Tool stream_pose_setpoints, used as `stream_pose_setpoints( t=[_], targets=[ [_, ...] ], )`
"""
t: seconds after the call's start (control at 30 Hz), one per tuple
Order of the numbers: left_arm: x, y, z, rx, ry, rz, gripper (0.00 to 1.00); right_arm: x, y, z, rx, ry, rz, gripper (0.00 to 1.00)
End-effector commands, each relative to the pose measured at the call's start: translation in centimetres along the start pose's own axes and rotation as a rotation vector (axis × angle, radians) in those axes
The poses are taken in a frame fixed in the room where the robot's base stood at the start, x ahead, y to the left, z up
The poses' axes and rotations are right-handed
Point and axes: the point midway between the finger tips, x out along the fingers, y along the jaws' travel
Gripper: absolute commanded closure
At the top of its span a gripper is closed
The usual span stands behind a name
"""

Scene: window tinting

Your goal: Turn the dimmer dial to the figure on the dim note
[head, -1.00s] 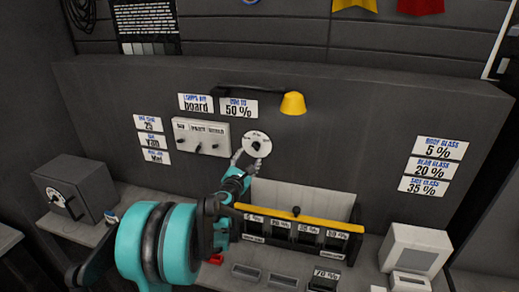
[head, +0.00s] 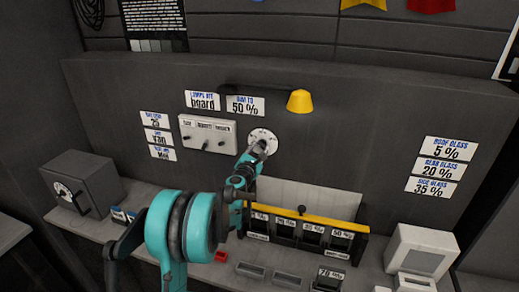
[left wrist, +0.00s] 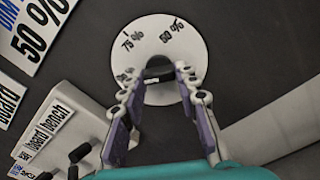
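The dimmer dial (head: 263,138) is a round white disc on the grey back panel, left of the yellow lamp. In the left wrist view its disc (left wrist: 195,45) carries percent figures, among them 75 %, and a dark knob (left wrist: 158,74) at its middle. The dim note (head: 245,106) above it reads 50 %; it also shows in the left wrist view (left wrist: 38,38). My left gripper (head: 260,148) is at the dial. In the left wrist view its fingers (left wrist: 158,84) stand apart on both sides of the knob; firm contact is not clear. My right gripper is not in view.
A white switch plate (head: 208,133) with several dark levers is just left of the dial. The yellow lamp (head: 300,101) hangs at its upper right. Below are a yellow-edged rack (head: 307,217) and a white device (head: 419,250) at right.

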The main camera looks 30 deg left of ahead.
Motion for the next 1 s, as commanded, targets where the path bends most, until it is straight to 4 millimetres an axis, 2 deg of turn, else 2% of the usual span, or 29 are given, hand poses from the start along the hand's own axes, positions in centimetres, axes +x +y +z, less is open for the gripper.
stream_pose_setpoints(
  t=[0.27, 0.47, 1.0],
  targets=[
    [0.0, 0.0, 0.0, 0.029, 0.0, 0.0, 0.98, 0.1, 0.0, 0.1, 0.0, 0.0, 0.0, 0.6],
    [0.0, 0.0, -0.1, 0.125, 0.0, 0.0, 0.98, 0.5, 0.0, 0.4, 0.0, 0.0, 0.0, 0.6],
    [0.0, 0.1, -0.1, 0.612, 0.0, -0.001, 0.98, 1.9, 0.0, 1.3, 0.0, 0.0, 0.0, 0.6]
  ],
)
